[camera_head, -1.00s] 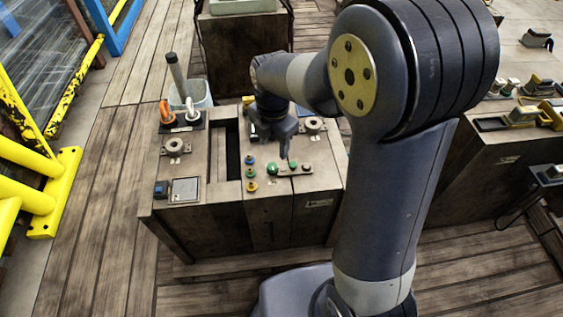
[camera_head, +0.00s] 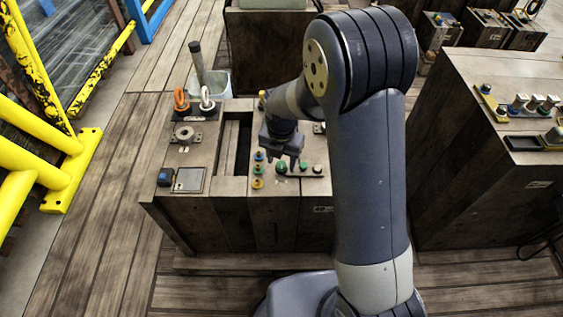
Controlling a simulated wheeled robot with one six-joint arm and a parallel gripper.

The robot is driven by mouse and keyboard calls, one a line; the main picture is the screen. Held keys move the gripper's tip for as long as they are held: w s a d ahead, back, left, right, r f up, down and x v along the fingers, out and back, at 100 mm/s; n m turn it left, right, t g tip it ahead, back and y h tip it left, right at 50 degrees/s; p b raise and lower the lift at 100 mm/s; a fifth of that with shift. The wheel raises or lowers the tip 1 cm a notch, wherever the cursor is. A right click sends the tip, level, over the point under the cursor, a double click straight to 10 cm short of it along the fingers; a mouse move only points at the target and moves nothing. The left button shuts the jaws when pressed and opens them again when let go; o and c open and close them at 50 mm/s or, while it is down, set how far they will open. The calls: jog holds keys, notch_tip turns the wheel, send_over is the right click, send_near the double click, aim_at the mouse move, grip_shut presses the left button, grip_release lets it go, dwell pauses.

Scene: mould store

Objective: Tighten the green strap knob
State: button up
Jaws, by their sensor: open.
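A green knob (camera_head: 281,167) sits at the left end of a short bar on the wooden bench top, just behind its front edge. A smaller green knob (camera_head: 303,166) and a dark one sit further right on the bar. Another green knob (camera_head: 258,169) stands in a column to the left, between a blue and a yellow one. I cannot tell for certain which is the strap knob. My gripper (camera_head: 283,160) is open and empty, pointing down just behind and above the bar's left green knob. Contact cannot be made out.
A long dark slot (camera_head: 236,150) runs through the bench (camera_head: 213,190). Orange and white hooks (camera_head: 181,99) and a pale bin (camera_head: 216,84) stand at the back left. Yellow railings (camera_head: 40,160) are at far left. A second bench (camera_head: 480,150) stands right; floor between is partly clear.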

jog(key=shift+f, duration=0.65)
jog(key=c, duration=1)
jog(key=shift+o, duration=0.2)
